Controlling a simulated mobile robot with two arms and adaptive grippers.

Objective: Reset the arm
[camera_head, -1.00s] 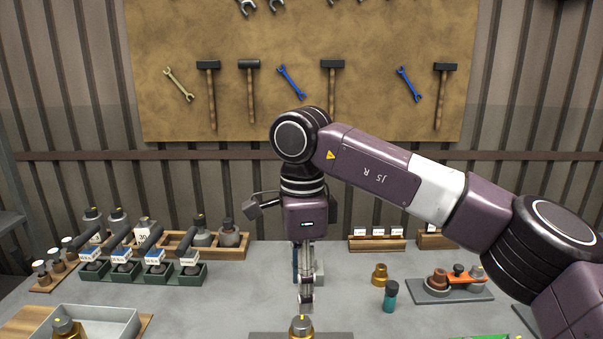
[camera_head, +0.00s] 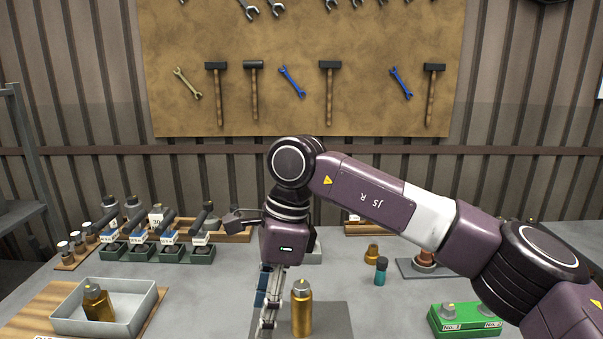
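My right arm reaches in from the right and bends down at the middle. Its gripper (camera_head: 268,318) hangs over the table just left of a brass bottle (camera_head: 302,312). The fingers are seen nearly edge-on, so the gap between them is not clear. No held object shows. The brass bottle stands upright on a dark plate (camera_head: 335,318) at the front. Whether the gripper touches it cannot be told. My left gripper is not in view.
Green holders (camera_head: 172,254) and several bottles line the back left. A small teal bottle (camera_head: 381,271), a brass part (camera_head: 372,254) and a green box (camera_head: 462,320) stand at right.

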